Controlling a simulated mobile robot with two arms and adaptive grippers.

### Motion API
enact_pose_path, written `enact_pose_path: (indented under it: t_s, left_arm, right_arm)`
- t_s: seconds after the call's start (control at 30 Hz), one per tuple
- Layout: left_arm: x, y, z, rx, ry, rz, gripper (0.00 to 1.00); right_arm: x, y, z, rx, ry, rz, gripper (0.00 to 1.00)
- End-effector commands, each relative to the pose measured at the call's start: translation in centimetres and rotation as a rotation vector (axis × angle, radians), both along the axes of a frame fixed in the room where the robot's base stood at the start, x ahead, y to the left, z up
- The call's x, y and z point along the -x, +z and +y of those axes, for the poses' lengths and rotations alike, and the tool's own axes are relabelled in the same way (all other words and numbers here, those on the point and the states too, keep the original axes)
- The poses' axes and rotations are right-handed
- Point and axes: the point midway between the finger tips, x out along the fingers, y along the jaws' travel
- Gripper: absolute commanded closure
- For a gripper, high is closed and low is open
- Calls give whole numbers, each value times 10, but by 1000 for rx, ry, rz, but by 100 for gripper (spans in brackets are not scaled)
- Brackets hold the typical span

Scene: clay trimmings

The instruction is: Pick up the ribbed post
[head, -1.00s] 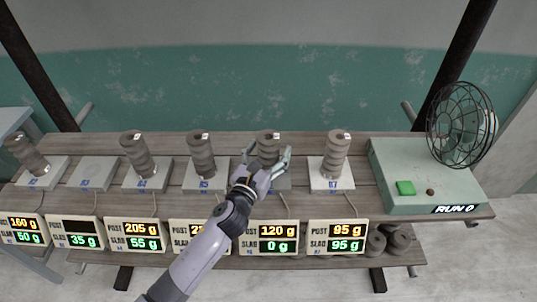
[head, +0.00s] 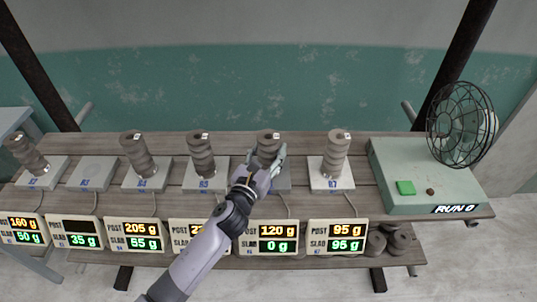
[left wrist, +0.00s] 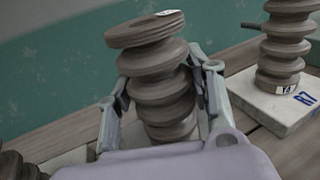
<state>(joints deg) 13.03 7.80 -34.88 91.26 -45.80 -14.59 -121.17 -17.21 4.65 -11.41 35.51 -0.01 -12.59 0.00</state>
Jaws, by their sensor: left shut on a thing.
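A grey-brown ribbed post (head: 268,143) stands upright on a scale plate (head: 284,181) in the head view. Its display reads post 120 g, slab 0 g. My left gripper (head: 266,162) is shut on this post, below its top. In the left wrist view the same post (left wrist: 160,82) stands between the two fingers (left wrist: 163,92), which press its sides. Its top disc looks slightly tilted there. The foot of the post is hidden by the hand. My right gripper is in neither view.
Similar posts stand on neighbouring scales, one on the right (head: 336,155) and one on the left (head: 201,155). The scale marked R3 (head: 93,173) is bare. A green fan box (head: 432,173) is at the right end. Several grey rings (head: 397,240) lie below the bench.

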Motion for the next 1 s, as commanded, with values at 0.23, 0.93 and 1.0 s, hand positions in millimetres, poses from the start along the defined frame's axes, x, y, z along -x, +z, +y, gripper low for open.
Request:
enact_pose_path:
  t_s: [0.23,0.93,1.0]
  left_arm:
    - [0,2,0,2,-1,-4,100]
    - [-1,96,0,-1,-4,-15,100]
    - [-1,116,0,0,-3,-15,100]
  right_arm:
    - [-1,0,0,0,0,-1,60]
    - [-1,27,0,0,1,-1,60]
    - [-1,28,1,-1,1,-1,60]
